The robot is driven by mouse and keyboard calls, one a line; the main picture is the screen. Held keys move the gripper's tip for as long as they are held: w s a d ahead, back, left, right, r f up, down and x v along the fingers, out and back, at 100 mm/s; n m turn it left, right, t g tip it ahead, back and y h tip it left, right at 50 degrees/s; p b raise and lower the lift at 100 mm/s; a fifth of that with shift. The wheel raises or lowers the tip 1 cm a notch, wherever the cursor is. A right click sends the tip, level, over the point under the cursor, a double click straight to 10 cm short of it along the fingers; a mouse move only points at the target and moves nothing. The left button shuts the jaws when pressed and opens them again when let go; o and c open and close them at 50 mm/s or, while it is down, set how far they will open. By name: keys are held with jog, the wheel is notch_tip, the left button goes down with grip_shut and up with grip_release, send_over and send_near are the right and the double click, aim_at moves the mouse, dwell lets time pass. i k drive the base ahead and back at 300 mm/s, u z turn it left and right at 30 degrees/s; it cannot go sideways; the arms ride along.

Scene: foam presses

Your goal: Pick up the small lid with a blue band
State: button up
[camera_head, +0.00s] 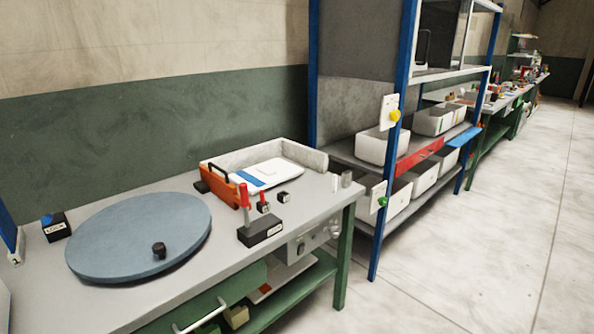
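A flat white lid-like piece with a blue band (266,175) lies on the far right part of the workbench. The blue band crosses its left end, and a small pale detail shows near its right side. It sits inside a low grey corner wall (301,152), beside an orange upright part (223,186). I cannot tell whether it touches either of them. My gripper is not in view.
The grey workbench (300,224) carries a large blue round disc (139,235) with a black knob (159,250). A black block with a red handle (261,231) and small black blocks stand nearby. A shelf rack (406,76) with white bins stands right; open floor lies beyond.

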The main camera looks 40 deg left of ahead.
aim_at(262, 176)
jog(key=u, duration=0.25)
jog(key=i, duration=1.2)
jog(key=u, duration=1.2)
jog(key=i, duration=0.9)
jog(key=u, duration=0.55)
